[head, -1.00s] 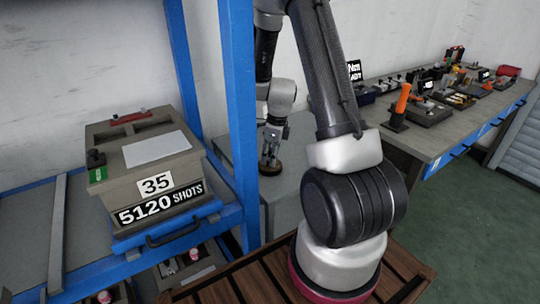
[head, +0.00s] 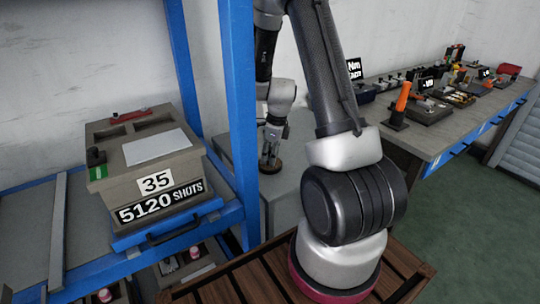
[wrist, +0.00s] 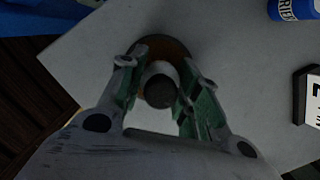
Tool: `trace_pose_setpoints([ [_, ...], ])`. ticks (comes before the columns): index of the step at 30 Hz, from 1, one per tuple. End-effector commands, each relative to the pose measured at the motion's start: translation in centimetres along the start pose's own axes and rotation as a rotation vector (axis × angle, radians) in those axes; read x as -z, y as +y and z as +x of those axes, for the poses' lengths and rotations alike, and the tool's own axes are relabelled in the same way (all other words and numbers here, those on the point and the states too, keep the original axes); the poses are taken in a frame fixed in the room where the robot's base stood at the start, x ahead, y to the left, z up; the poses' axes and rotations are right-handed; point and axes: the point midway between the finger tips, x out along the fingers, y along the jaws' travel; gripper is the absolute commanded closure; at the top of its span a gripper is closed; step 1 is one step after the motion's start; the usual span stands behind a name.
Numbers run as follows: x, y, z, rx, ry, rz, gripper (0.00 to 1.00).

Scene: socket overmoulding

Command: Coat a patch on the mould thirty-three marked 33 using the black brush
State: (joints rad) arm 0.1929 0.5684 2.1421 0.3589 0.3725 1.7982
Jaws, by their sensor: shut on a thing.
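My gripper (head: 270,150) points down over a grey surface beyond the blue rack post. It is shut on a round-based thing (head: 270,169) with a brown disc at its foot. In the wrist view my gripper (wrist: 158,90) has green-lined fingers on either side of this thing's dark round top (wrist: 159,91), with a pale collar and brown disc below. I cannot tell whether it is the black brush. A grey-brown mould marked 35 (head: 150,165), with a "5120 SHOTS" label, sits on the rack at left. I see no mould marked 33.
A blue rack (head: 243,120) stands between the mould and my gripper. A long bench (head: 445,140) at right holds an orange-handled tool (head: 402,98) and several small items. In the wrist view, a blue can (wrist: 293,8) and a black-and-white sign (wrist: 309,97) stand at right on the pale surface.

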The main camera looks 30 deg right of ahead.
Motion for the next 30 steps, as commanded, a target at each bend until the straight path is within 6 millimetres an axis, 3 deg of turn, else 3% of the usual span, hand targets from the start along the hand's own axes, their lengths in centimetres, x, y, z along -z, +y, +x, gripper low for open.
trace_pose_setpoints([
  [14, 0.0, 0.1, -0.1, -0.002, 0.001, 0.0, 0.91],
  [30, -0.7, 0.0, -4.8, 0.001, 0.0, -0.001, 0.91],
])
